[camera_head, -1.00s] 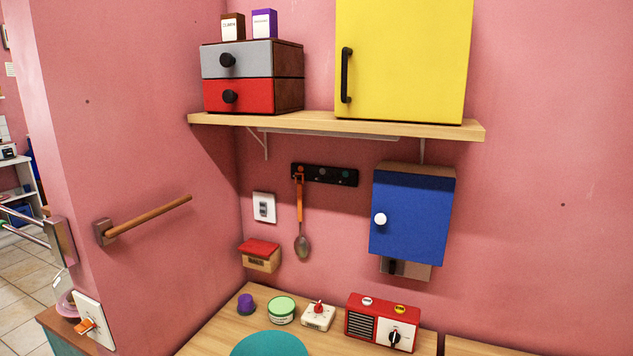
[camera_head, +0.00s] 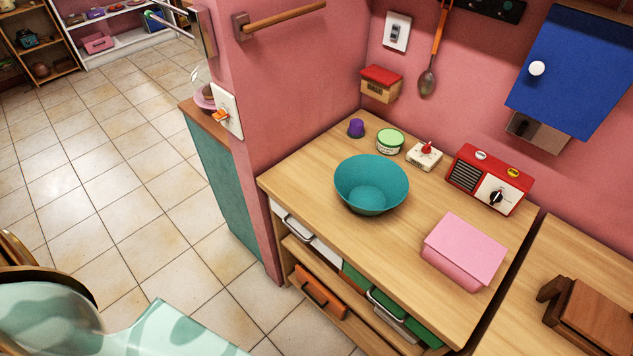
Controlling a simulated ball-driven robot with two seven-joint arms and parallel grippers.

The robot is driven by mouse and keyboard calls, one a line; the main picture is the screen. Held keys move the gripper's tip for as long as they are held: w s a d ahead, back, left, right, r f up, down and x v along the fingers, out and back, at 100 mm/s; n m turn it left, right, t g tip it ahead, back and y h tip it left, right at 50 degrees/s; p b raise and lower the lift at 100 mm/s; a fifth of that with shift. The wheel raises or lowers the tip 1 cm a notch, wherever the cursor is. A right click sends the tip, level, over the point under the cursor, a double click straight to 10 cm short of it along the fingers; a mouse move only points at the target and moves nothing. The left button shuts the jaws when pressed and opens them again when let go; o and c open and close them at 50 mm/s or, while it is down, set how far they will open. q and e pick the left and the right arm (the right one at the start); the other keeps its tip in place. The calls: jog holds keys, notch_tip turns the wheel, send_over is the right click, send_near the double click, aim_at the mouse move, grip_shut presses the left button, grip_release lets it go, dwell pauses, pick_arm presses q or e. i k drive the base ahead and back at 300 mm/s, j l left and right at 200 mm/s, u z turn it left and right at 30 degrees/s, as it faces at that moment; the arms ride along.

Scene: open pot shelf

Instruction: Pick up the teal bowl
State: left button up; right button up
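The teal bowl (camera_head: 371,184) stands upright on the wooden counter (camera_head: 318,210), left of its middle and close to the front edge. It looks empty, with its inside facing up. Neither of my grippers shows in the head view, so I cannot see where they are relative to the bowl.
A pink box (camera_head: 464,250) lies right of the bowl. Behind stand a purple cup (camera_head: 355,128), a green-lidded tub (camera_head: 390,140), a white timer (camera_head: 424,155) and a red radio (camera_head: 489,180). A pink wall edge borders the counter's left. Tiled floor (camera_head: 120,190) is open at left.

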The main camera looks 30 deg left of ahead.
aim_at(371, 185)
jog(key=u, duration=0.4)
jog(key=k+l+z, duration=0.1)
jog(key=l, duration=0.7)
jog(key=k+l+z, duration=0.1)
jog(key=l, duration=1.45)
jog(key=k+z, duration=0.05)
